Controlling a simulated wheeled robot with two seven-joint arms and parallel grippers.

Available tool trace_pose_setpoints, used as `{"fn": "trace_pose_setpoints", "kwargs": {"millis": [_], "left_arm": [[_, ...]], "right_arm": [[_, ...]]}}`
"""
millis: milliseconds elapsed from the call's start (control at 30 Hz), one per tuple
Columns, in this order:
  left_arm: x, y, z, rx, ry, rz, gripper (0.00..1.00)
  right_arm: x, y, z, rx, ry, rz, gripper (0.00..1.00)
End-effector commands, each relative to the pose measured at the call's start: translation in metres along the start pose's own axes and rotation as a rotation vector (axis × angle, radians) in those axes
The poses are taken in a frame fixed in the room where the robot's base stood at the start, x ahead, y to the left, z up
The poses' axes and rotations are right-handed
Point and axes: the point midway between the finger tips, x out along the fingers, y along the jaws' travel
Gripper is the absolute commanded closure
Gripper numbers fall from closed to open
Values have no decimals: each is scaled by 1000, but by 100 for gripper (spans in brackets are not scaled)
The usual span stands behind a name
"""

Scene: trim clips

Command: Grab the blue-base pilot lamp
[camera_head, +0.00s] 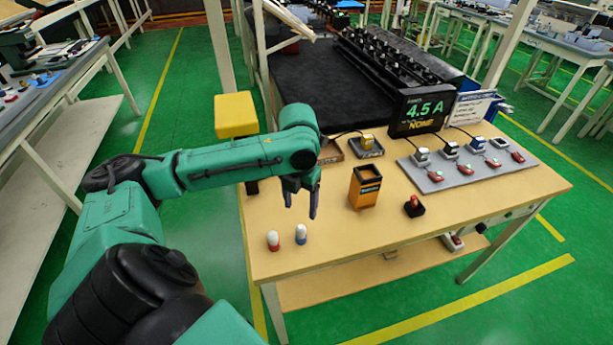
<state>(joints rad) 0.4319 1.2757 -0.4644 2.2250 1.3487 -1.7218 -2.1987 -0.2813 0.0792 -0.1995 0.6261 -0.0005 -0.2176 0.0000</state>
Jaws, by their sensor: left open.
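The blue-base pilot lamp (301,234) stands upright near the left front part of the wooden table (420,230). It has a white top and a blue base. A similar lamp with a red base (273,240) stands just left of it, a small gap apart. My left gripper (301,212) is open and empty, with its fingers pointing down. In the picture its fingertips are just above the blue-base lamp; I cannot tell the exact height or distance. My right gripper is not in view.
An orange and black box (365,187) and a black block with a red top (414,206) stand right of the gripper. The table's front left is otherwise clear.

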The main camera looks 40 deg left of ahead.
Motion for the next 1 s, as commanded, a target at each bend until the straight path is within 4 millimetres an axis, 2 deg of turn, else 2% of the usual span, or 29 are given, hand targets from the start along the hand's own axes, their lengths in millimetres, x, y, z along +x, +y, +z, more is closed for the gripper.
{"fn": "trace_pose_setpoints", "kwargs": {"millis": [100,233,333,500,600,733,767,800,933,1000], "left_arm": [[29,0,-1,-1,5,-1,30],[47,0,0,-3,2,-1,30],[60,-1,1,-2,4,-2,30],[93,0,2,-1,2,-1,30],[99,0,3,0,-2,0,30],[100,0,3,0,-2,0,30],[100,0,3,0,-2,0,34],[100,0,3,0,-2,0,50],[99,0,3,0,-2,0,99],[99,0,3,0,-2,0,100]], "right_arm": [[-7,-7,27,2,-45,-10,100],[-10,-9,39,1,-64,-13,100],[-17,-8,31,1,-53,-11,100],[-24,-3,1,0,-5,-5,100],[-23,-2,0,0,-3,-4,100],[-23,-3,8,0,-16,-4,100],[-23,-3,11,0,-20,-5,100],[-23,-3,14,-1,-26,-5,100],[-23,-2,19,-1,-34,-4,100],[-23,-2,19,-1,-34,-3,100]]}}
